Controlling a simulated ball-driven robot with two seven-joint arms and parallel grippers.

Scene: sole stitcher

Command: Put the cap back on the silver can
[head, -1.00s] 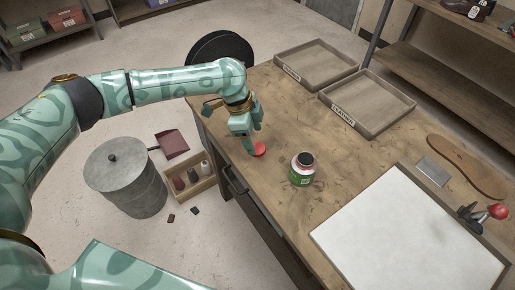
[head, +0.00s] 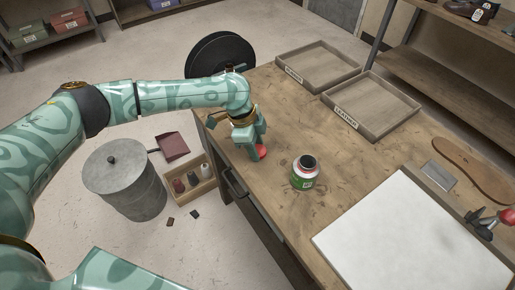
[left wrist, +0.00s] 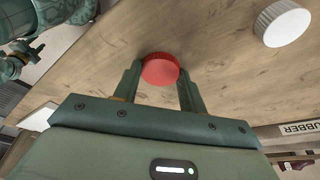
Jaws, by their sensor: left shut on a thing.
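My left gripper (head: 254,154) is shut on a small red cap (head: 262,152) low over the left part of the workbench. In the left wrist view the red cap (left wrist: 160,69) sits between the two fingertips. A can (head: 304,173) with a silver shoulder, a green and red label and a dark top stands upright on the bench, right of the gripper and apart from it. A white ribbed round thing (left wrist: 283,23) shows in the left wrist view; I cannot match it surely to the head view. My right gripper is not in view.
Two wooden trays (head: 378,127) lie at the back of the workbench (head: 270,88). A white board (head: 415,240), a shoe sole (head: 468,170) and a red-knobbed tool (head: 487,222) lie at the right. The bench between gripper and can is clear. A grey bin (head: 125,180) stands on the floor.

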